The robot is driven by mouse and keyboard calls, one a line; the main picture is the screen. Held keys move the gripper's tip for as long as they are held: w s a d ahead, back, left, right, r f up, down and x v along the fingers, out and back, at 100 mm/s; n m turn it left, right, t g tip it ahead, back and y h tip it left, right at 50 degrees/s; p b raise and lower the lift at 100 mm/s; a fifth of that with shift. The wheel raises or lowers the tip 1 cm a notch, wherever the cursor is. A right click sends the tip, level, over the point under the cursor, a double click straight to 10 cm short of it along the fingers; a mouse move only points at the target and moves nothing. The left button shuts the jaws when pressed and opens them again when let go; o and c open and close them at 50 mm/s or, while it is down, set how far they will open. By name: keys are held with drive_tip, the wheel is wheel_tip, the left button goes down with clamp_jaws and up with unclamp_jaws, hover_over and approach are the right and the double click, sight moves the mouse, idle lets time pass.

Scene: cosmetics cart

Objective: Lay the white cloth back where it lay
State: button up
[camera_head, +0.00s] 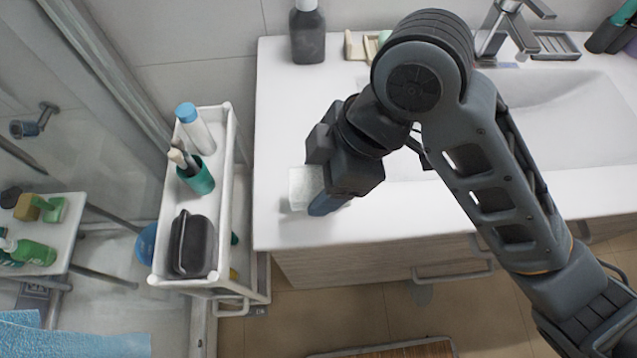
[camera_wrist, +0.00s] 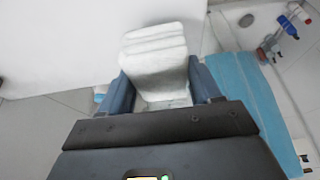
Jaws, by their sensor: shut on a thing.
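The white cloth (camera_head: 304,186) is a small folded pad over the left front part of the white washbasin counter (camera_head: 290,105). In the wrist view the cloth (camera_wrist: 155,62) stands out between the two blue fingers, its folds showing as layers. My gripper (camera_head: 322,200) is shut on the cloth and also shows in the wrist view (camera_wrist: 162,92). The fingers and wrist hide part of the cloth in the head view. I cannot tell whether the cloth touches the counter or hangs just above it.
A white cart (camera_head: 229,150) left of the counter holds a white bottle with a blue cap (camera_head: 195,128), a green cup (camera_head: 199,177) and a black case (camera_head: 193,244). A dark bottle (camera_head: 307,32) and the faucet (camera_head: 497,28) stand at the back. The counter's left part is clear.

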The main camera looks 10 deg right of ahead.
sight(318, 193)
drive_tip(key=shift+a+f, duration=0.2)
drive_tip(key=shift+f, duration=1.95)
drive_tip(key=shift+f, duration=0.2)
drive_tip(key=o, duration=0.9)
drive_tip(key=shift+o, duration=0.2)
drive_tip(key=shift+r, duration=0.1)
drive_tip(key=shift+r, duration=0.2)
drive_tip(key=v, duration=1.2)
